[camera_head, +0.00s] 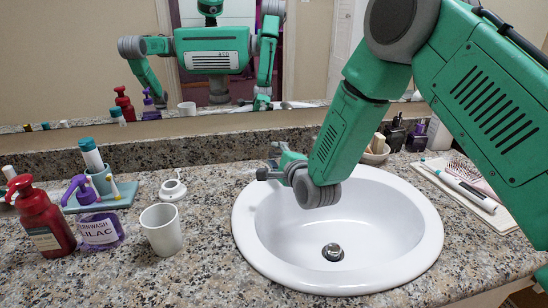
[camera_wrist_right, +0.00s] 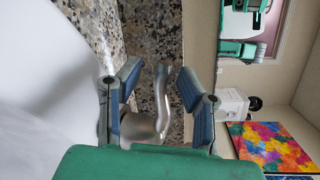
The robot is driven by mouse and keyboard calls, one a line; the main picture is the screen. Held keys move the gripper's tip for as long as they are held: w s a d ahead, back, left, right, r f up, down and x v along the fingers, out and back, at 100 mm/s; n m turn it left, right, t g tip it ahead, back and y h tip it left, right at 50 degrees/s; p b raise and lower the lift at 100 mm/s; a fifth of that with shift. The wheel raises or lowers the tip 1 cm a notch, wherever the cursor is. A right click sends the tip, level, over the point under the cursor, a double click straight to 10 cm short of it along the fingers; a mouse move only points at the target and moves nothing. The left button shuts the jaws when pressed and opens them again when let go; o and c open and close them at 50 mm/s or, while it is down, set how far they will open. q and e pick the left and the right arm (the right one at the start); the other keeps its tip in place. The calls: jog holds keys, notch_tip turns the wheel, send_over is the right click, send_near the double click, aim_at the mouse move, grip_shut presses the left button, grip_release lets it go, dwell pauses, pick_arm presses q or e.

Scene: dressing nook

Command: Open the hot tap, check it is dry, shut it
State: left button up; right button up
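The white oval sink (camera_head: 410,225) is set in a speckled counter, with a metal drain (camera_head: 333,252). Its bowl looks empty, with no water stream visible. My right gripper (camera_head: 268,162) is at the sink's back-left rim. In the right wrist view my right gripper (camera_wrist_right: 158,82) is open. Its blue-padded fingers are on either side of a curved metal tap part (camera_wrist_right: 162,95), with gaps showing on both sides. I cannot tell whether this is the hot handle or the spout. My right arm hides the rest of the tap in the head view. My left gripper shows only as a mirror reflection.
Left of the sink stand a white cup (camera_head: 162,229), a purple pump bottle (camera_head: 98,228), a red pump bottle (camera_head: 42,220), a blue tray (camera_head: 120,195) and a small white item (camera_head: 172,188). On the right lies a cloth (camera_head: 500,218) with grooming items. A mirror (camera_head: 70,70) stands behind.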

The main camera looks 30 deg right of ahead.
jog(key=shift+w+d, duration=0.1)
jog(key=shift+w, duration=0.15)
jog(key=shift+a, duration=0.2)
grip_shut()
jog(key=shift+s+y, duration=0.1)
jog(key=shift+y, duration=0.2)
jog(key=shift+s+d+n, duration=0.1)
jog(key=shift+s+n, duration=0.05)
jog(key=shift+n, duration=0.15)
jog(key=shift+s+n+y+p, duration=0.35)
jog(key=shift+n+y, duration=0.3)
jog(key=shift+y, duration=0.3)
jog(key=shift+s+n+y+p, duration=0.2)
jog(key=shift+s+n+y, duration=0.15)
jog(key=shift+n+y, duration=0.45)
